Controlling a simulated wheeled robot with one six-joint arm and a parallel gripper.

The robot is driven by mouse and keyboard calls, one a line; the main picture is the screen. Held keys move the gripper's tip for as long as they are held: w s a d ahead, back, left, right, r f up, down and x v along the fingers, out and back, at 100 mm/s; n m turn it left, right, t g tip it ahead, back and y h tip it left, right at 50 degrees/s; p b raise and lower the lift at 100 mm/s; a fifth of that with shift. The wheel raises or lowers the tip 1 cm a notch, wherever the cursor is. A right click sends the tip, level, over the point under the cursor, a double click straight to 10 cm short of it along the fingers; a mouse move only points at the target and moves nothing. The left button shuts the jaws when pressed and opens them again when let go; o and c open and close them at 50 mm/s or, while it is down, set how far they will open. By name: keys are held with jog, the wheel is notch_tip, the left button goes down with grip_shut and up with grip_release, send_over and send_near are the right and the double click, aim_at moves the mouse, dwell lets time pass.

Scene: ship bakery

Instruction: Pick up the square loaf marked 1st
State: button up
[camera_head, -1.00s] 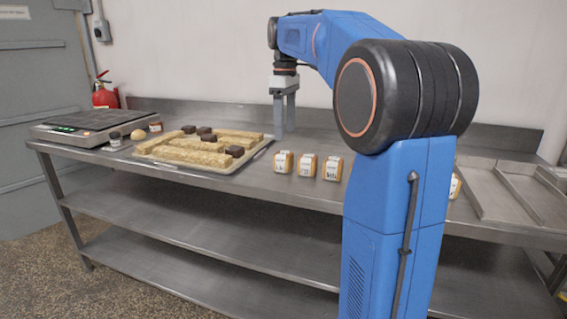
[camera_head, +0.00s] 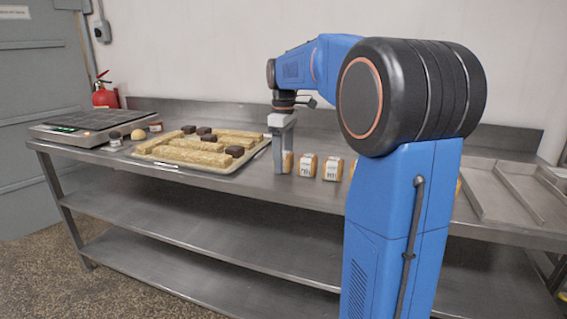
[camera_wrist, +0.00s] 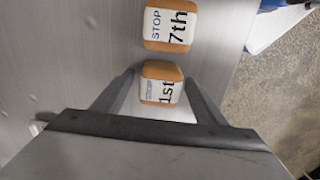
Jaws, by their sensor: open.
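The square loaf marked 1st (camera_wrist: 162,90) shows in the wrist view as a small brown-crusted block with a white printed top. My gripper (camera_wrist: 159,78) is open, with one finger on each side of this loaf and a gap visible on both sides. In the head view my gripper (camera_head: 281,160) is low over the table at the left end of the loaf row, and its fingers partly hide the loaf there (camera_head: 288,161). I cannot tell in the head view whether the fingertips touch the table.
A loaf marked STOP 7th (camera_wrist: 170,24) lies close to the 1st loaf. More loaves (camera_head: 332,169) continue the row to the right. A tray (camera_head: 218,168) of pastry bars and dark blocks is on the left, with a scale (camera_head: 85,125) beyond it. The steel table (camera_head: 250,184) is bare in front.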

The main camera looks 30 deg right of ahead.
jog(key=c, duration=1.1)
jog(key=shift+r, duration=0.1)
jog(key=shift+c, duration=0.2)
